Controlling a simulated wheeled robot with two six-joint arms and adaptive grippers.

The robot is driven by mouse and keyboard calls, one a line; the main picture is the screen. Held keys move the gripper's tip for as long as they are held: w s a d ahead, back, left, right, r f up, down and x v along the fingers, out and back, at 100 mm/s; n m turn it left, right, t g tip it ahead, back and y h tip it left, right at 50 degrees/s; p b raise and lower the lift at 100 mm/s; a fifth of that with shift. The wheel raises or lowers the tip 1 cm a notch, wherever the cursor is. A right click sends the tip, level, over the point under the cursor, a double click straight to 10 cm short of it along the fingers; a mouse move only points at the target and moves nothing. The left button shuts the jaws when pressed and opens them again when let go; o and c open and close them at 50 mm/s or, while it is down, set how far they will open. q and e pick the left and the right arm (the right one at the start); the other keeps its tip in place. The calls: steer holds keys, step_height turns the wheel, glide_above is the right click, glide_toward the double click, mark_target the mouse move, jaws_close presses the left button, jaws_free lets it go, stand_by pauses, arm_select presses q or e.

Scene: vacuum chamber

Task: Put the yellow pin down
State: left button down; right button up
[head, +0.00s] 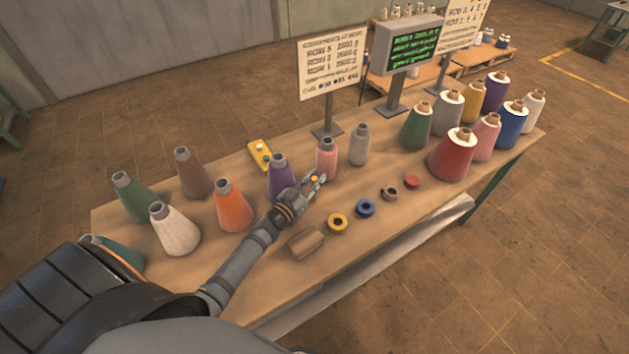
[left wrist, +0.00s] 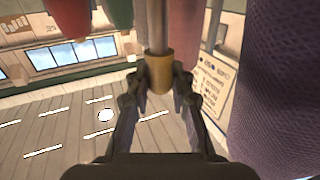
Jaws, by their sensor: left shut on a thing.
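My left gripper (head: 313,186) is over the table, beside the purple cone and in front of the pink cone. In the left wrist view its fingers (left wrist: 158,92) are shut on the yellow pin (left wrist: 155,72), a yellow-brown cylinder with a grey rod running out of it. The pin shows in the head view only as a small yellow spot (head: 314,179) between the fingers. Whether it touches the table is unclear. My right gripper is not in view.
Near the gripper stand a purple cone (head: 281,178), a pink cone (head: 327,158) and a grey cone (head: 359,146). A yellow box (head: 260,154) lies behind.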

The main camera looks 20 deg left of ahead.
arm_select(q)
steer(key=shift+f, duration=0.2)
steer(key=c, duration=1.2)
jaws_free()
steer(key=shift+r, duration=0.1)
steer(key=shift+r, duration=0.2)
steer(key=s, duration=0.1)
steer(key=s+b, duration=0.1)
steer(key=s, duration=0.1)
steer(key=s+a+f, duration=0.1)
steer(key=s, duration=0.1)
steer(key=shift+b, duration=0.35)
steer(key=s, duration=0.2)
steer(key=s+a, duration=0.1)
steer(key=s, duration=0.1)
steer(key=s+r, duration=0.1)
steer(key=s, duration=0.2)
steer(key=shift+a, duration=0.15)
steer(key=shift+f, duration=0.15)
